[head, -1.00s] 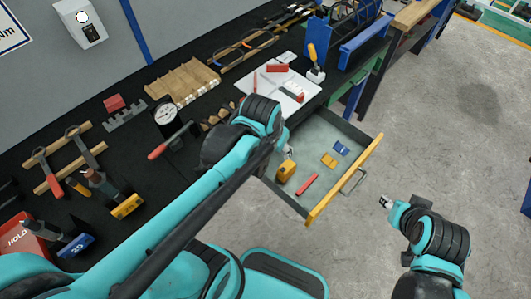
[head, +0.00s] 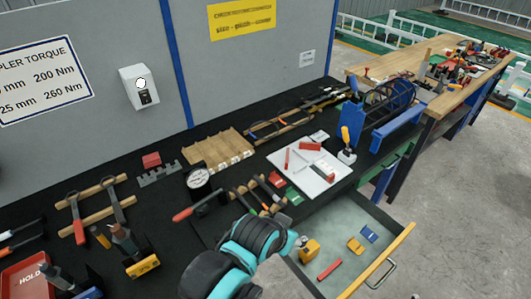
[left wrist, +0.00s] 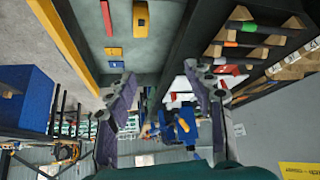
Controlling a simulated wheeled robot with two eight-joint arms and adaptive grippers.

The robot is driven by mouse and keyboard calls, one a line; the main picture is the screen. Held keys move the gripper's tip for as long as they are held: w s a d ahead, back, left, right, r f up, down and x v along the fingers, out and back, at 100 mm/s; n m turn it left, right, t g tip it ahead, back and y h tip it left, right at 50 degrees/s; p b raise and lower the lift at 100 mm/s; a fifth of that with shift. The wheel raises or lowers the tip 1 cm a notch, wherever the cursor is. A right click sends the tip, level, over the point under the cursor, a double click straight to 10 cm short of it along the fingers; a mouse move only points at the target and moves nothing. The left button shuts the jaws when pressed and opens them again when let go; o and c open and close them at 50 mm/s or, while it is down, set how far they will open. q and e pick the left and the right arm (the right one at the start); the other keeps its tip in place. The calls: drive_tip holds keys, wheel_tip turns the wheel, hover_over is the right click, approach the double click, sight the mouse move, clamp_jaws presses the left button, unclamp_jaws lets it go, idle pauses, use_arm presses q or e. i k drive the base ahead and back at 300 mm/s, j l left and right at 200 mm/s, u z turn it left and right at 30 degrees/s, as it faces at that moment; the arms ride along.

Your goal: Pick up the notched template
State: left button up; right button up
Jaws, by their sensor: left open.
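The notched template (head: 159,174) is a dark grey strip with a toothed edge. In the head view it lies on the black bench top, just in front of a red block (head: 151,160) and left of the dial gauge (head: 198,178). My left gripper (head: 299,241) is to the right of it, by the near bench edge and the open drawer, apart from the template. In the left wrist view the two fingers of my left gripper (left wrist: 160,76) are spread with nothing between them. I cannot make out the template there. My right gripper is out of view.
The open drawer (head: 400,240) holds a yellow tape measure (head: 309,250) and small red, yellow and blue pieces. A wooden ribbed block (head: 217,150) lies right of the template. Wrenches on wooden strips (head: 98,201) lie to the left.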

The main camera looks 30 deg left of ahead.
sight(162, 174)
drive_tip(key=u, duration=2.15)
drive_tip(key=i+l+z, duration=0.1)
drive_tip(key=z, duration=0.35)
drive_tip(key=i+l+z, duration=0.15)
drive_tip(key=z, duration=0.25)
drive_tip(key=l, duration=0.1)
